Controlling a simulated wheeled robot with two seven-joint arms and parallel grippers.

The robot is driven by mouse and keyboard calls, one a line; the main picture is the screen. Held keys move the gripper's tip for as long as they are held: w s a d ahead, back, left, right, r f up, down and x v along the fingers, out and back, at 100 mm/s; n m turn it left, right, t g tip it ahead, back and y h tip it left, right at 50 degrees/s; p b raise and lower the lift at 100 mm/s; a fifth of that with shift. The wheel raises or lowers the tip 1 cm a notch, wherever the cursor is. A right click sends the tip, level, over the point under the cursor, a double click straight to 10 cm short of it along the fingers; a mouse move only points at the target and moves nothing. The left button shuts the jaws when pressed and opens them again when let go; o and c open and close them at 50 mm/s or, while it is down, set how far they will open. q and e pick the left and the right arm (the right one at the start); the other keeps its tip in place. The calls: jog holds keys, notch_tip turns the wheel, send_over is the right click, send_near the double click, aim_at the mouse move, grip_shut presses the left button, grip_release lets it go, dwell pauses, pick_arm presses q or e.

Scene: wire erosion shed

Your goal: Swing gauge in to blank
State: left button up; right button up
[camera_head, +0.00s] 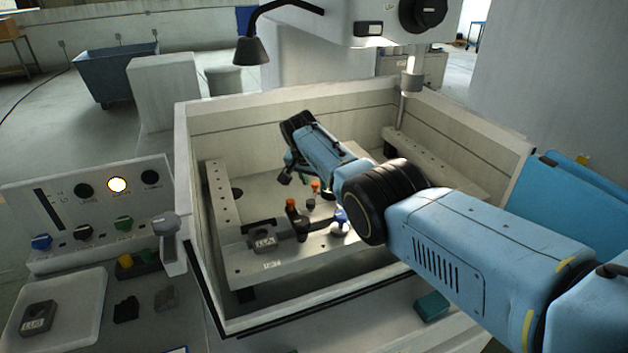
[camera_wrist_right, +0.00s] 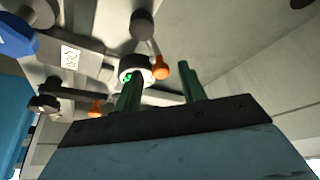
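My right arm reaches from the right into the open tank, and my right gripper (camera_head: 291,160) is over the far middle of it. In the right wrist view its two green fingers (camera_wrist_right: 160,88) stand apart with nothing between them. A round gauge-like part (camera_wrist_right: 134,70) with a small green patch shows just beyond the left finger, which partly covers it; I cannot tell whether they touch. In the head view I cannot make this part out clearly. A grey blank with a label (camera_head: 264,240) lies on the fixture; a white label (camera_wrist_right: 70,57) shows in the wrist view. My left gripper is out of view.
Orange knobs (camera_head: 291,203) and a blue knob (camera_head: 341,215) stand near the blank. The pale tank wall (camera_head: 290,118) surrounds the fixture. A machine head (camera_head: 412,82) hangs at the back right. A control panel (camera_head: 90,210) and a tray (camera_head: 85,325) are outside, left.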

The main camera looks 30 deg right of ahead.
jog(key=shift+a+r+p, duration=0.15)
jog(key=shift+r+p, duration=0.2)
jog(key=shift+r, duration=0.05)
jog(key=p+v, duration=0.2)
jog(key=v, duration=0.2)
jog(key=shift+r, duration=0.1)
jog(key=v, duration=0.8)
jog(key=shift+s+r, duration=0.15)
